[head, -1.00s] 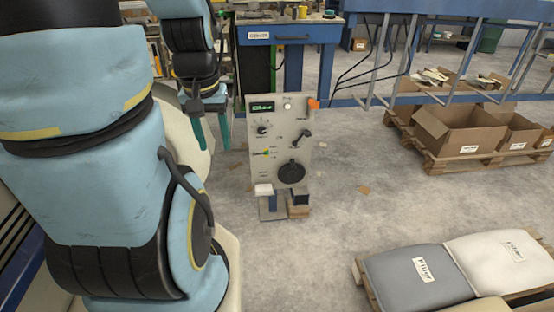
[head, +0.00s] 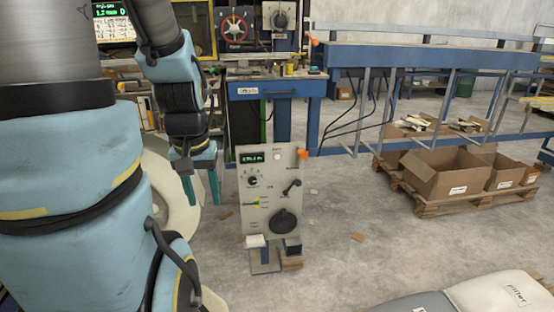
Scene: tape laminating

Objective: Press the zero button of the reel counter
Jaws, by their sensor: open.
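A grey control panel (head: 268,205) stands on a short post on the floor. It carries a green lit display (head: 251,157), its digits too small to read surely. A small pale round button (head: 277,156) is right of the display. I cannot read which button is marked zero. Another green display (head: 110,9) shows at the top left, partly cut off. My gripper (head: 201,192) points down with teal fingers apart and empty. In the picture it is left of the grey panel, with a gap between, touching nothing visible.
The grey panel also bears a black dial (head: 283,221), a lever and an orange knob (head: 303,154). A blue bench (head: 262,88) and machinery stand behind. Cardboard boxes (head: 450,175) sit on a pallet (head: 455,205) at right.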

